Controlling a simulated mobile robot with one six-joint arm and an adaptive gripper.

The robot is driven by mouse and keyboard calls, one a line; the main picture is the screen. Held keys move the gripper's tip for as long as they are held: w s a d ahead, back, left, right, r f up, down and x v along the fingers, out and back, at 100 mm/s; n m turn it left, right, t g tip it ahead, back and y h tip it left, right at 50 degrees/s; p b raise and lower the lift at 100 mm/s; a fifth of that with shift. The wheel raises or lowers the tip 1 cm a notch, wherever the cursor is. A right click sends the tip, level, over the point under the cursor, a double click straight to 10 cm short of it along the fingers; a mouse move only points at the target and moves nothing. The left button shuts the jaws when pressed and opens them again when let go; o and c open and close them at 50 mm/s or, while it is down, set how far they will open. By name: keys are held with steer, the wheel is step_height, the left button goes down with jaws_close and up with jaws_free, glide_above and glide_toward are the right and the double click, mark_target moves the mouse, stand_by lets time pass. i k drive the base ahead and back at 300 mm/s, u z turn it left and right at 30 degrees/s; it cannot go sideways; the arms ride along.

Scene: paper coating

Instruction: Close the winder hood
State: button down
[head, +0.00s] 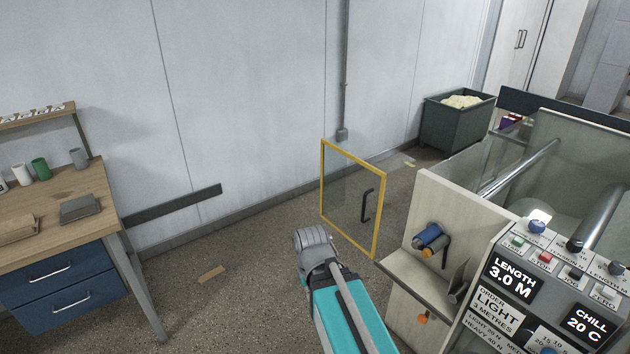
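A clear panel in a yellow frame (352,199), which looks like the winder hood, stands upright and swung out to the left of the machine (455,210). A dark vertical bar handle (367,205) is on its right part. How the panel joins the machine is not clear. My teal arm with a grey joint at its end rises from the bottom centre, in front of the panel's lower left in the picture. My gripper's fingers do not show, and I see nothing held.
The machine's control panel (507,268) and a side shelf (428,290) are at the right. A wooden bench (50,190) with blue drawers stands at the left. A green bin (455,124) is at the back. Floor between bench and machine is mostly clear.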

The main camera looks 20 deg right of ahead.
mark_target(383, 175)
steer(key=z, duration=0.05)
steer(key=i, duration=0.95)
